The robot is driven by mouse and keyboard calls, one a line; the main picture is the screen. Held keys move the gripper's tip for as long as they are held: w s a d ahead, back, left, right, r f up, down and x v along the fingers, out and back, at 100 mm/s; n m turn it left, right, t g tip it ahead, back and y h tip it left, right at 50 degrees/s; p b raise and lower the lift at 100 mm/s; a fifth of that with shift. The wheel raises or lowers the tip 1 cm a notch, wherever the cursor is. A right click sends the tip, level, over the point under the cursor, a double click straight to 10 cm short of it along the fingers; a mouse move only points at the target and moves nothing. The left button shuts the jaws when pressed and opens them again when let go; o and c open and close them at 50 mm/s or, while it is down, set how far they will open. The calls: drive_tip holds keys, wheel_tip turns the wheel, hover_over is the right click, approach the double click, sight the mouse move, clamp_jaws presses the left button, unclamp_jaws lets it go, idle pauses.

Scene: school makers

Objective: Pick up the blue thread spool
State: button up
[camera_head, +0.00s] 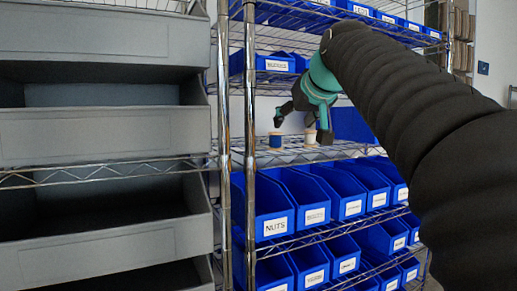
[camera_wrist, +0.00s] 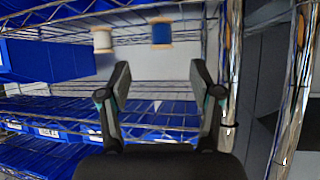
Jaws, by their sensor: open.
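The blue thread spool (camera_head: 275,140) stands upright on a wire shelf in the head view, at the left end of the middle level. It also shows at the top of the wrist view (camera_wrist: 162,33), between and beyond the fingertips. A white thread spool (camera_head: 310,136) stands just to its right in the head view, and in the wrist view (camera_wrist: 102,40) it is left of the blue one. My gripper (camera_head: 302,126) is open and empty. Its two fingers (camera_wrist: 160,76) are spread, apart from both spools, and it hangs tilted near them in the head view.
Blue bins (camera_head: 265,208) fill the levels below, one labelled NUTS, and more bins (camera_head: 276,64) sit above. A chrome post (camera_head: 250,110) stands just left of the spools. Grey bins (camera_head: 100,136) occupy the left rack. A blue bin (camera_head: 350,124) stands behind, right of the spools.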

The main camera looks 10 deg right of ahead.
sight(278, 136)
drive_tip(key=x, duration=0.5)
drive_tip(key=r+x, duration=0.1)
drive_tip(key=x, duration=0.2)
drive_tip(key=shift+w+f+b, duration=0.15)
drive_tip(key=shift+w+b, duration=0.15)
drive_tip(key=shift+w, duration=0.15)
drive_tip(key=shift+x, duration=2.7)
drive_tip(key=shift+a, duration=0.15)
drive_tip(key=c, duration=0.9)
